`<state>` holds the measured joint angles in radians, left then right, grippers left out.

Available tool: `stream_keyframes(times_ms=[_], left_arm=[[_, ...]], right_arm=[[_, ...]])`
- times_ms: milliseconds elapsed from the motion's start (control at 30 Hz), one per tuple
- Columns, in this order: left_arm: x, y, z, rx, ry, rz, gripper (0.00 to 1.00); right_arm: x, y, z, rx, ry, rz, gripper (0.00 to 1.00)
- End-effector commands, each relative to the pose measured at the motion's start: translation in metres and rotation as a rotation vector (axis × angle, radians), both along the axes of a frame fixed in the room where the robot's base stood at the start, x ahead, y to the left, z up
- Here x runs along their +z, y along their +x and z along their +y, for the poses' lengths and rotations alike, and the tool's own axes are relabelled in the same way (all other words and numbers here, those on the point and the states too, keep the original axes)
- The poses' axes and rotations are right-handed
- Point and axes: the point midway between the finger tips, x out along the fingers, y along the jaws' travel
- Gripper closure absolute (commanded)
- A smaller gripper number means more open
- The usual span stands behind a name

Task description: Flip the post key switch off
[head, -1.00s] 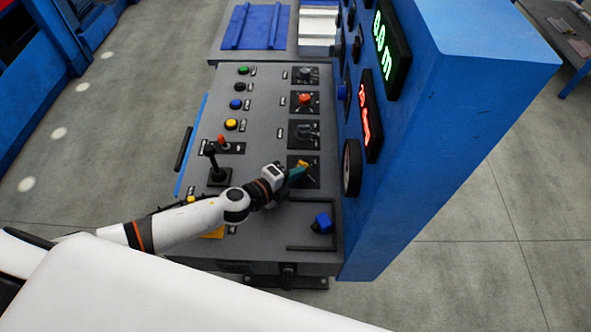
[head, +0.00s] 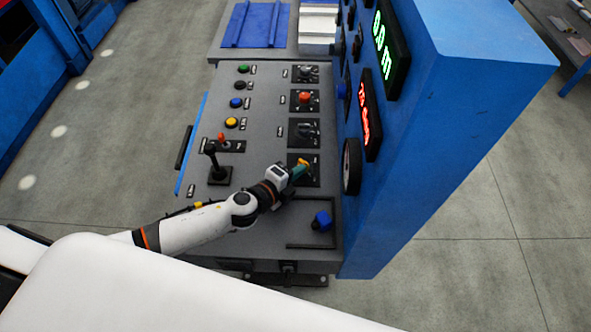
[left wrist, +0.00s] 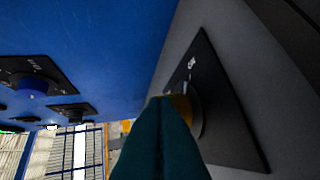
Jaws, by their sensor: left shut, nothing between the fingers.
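The key switch with a yellow knob (head: 305,162) sits on a black square plate (head: 313,181), the nearest in the column of plates on the grey console. My left gripper (head: 298,171) has teal fingers, shut and empty, with their tips right at the knob. In the left wrist view, the shut fingers (left wrist: 163,105) cover much of the yellow knob (left wrist: 183,107). Its dark plate (left wrist: 222,110) carries an "ON" mark. I cannot tell whether the fingers touch the knob, nor its exact turn. My right gripper is not in view.
Other switches, including a red knob (head: 304,97), line the console beyond. A black joystick (head: 216,165) and coloured buttons stand to the left. A blue cabinet (head: 430,150) with displays rises close on the right. A blue knob (head: 321,221) sits nearer me.

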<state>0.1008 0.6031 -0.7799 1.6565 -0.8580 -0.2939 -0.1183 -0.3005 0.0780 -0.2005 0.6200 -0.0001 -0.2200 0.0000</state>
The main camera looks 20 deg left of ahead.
Motion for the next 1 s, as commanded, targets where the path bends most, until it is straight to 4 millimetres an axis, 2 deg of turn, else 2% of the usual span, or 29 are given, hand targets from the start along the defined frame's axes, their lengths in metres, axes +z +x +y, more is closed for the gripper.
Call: stream_keyframes(times_ms=[467, 667, 1000], left_arm=[[0.0, -0.001, -0.006, 0.118, -0.004, 0.002, 1.0], [-0.002, -0.001, -0.011, 0.239, -0.006, 0.004, 1.0], [-0.003, 0.002, -0.021, 0.507, -0.004, 0.004, 1.0]], right_arm=[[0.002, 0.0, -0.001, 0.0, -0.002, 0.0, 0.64], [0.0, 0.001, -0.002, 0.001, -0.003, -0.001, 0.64], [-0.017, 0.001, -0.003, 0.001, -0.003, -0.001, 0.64]])
